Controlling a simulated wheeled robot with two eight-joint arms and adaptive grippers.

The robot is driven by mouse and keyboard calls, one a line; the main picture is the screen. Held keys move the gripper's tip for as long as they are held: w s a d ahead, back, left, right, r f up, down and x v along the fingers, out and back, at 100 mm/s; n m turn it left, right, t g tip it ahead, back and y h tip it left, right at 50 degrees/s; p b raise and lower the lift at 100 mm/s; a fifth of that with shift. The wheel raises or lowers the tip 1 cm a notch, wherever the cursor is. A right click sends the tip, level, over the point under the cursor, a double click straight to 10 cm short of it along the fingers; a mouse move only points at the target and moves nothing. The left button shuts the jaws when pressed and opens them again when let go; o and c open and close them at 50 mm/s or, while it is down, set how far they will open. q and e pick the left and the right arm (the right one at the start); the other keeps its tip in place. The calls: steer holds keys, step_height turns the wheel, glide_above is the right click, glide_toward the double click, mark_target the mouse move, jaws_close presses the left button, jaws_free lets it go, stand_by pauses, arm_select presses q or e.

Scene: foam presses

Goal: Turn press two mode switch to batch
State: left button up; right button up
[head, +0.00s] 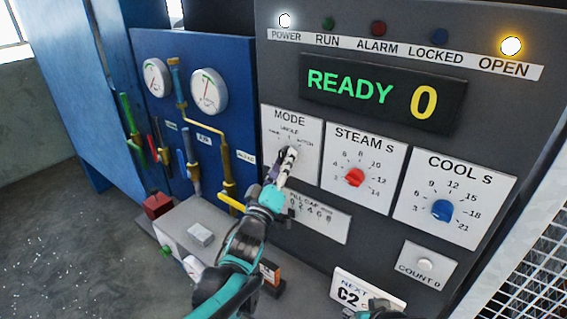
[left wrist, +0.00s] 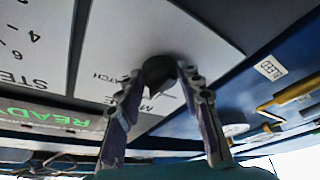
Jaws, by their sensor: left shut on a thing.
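The mode switch is a dark knob (left wrist: 160,72) on a white MODE plate (head: 275,130), on the front of the dark grey press panel. SINGLE is printed above the knob and a label ending in "TCH" is at its upper right. My left gripper (head: 287,160) reaches up to the plate, its fingers closed around the knob. In the left wrist view the fingertips (left wrist: 160,75) sit on both sides of the knob. They hide most of it in the head view, so I cannot tell where it points.
The display (head: 382,92) reads READY 0. The POWER lamp (head: 285,20) and the amber OPEN lamp (head: 511,46) are lit. The red STEAM knob (head: 354,177) and blue COOL knob (head: 442,210) are to the right. A blue panel with gauges (head: 208,91) and pipes is on the left.

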arm_select(q)
steer(key=shift+f+m, duration=0.1)
steer(key=shift+m, duration=0.2)
steer(key=m+h, duration=0.1)
steer(key=m, duration=0.1)
steer(key=m+h+b, duration=0.1)
steer(key=m, duration=0.2)
steer(key=shift+w+a+f+h+b, duration=0.1)
steer(key=shift+a+h+b, duration=0.05)
steer(key=shift+h+b, duration=0.2)
steer(key=shift+w+a+m+g+h+b, duration=0.1)
steer(key=shift+m+g+h, duration=0.35)
steer(key=shift+m, duration=0.65)
steer(key=shift+s+m+g+h+b, duration=0.15)
steer(key=shift+m+h, duration=0.5)
steer(key=shift+m, duration=0.45)
steer(key=shift+w+a+m+g+h+b, duration=0.15)
steer(key=shift+m+g+h, duration=0.3)
steer(key=shift+m, duration=0.65)
steer(key=shift+d, duration=0.1)
steer(key=o, duration=1.2)
steer(key=shift+c, duration=0.2)
steer(key=v, duration=1.2)
